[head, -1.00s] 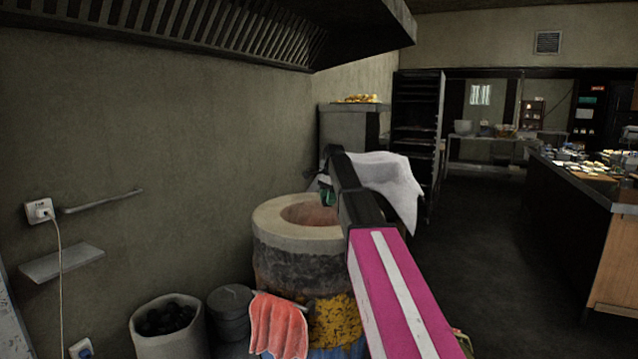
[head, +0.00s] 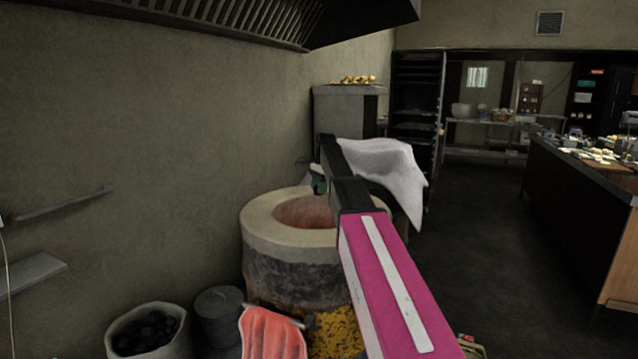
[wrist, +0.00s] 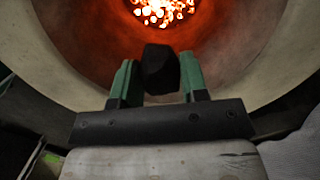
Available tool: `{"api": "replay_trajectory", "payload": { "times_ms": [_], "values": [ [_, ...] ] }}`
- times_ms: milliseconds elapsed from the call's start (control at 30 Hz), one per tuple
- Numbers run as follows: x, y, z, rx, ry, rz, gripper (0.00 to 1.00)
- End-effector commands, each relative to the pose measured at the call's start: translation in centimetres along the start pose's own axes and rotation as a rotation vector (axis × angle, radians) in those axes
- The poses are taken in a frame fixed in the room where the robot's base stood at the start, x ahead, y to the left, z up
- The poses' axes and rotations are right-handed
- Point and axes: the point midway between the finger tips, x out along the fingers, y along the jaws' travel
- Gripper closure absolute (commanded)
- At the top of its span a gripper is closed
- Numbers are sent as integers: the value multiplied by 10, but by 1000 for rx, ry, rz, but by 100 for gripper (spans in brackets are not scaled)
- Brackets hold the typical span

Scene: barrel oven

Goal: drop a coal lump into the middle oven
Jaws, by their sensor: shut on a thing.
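My gripper (wrist: 160,80) has green fingers and is shut on a dark coal lump (wrist: 160,70) in the wrist view. The lump is over the round mouth of a barrel oven, with glowing embers (wrist: 160,10) deep inside. In the head view the barrel oven (head: 290,240) has a pale rim, a dark body and yellow patches. The held lump cannot be made out in the head view.
A pale bin of coal (head: 115,345) and a lidded grey pot (head: 218,306) stand left of the oven. A red cloth (head: 272,335) hangs at its front. A white cloth (head: 385,170) lies behind my arm. Open floor (head: 480,250) lies to the right, before a long counter (head: 575,215).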

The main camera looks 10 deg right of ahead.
Motion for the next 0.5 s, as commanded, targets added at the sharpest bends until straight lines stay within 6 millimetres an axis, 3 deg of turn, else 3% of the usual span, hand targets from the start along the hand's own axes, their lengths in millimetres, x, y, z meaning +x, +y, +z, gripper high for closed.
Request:
{"api": "replay_trajectory", "payload": {
  "times_ms": [200, 500],
  "values": [
    [24, 0, -4, 0, 0, 1, 82],
    [32, 0, -5, 0, 1, -1, 83]
  ]
}}
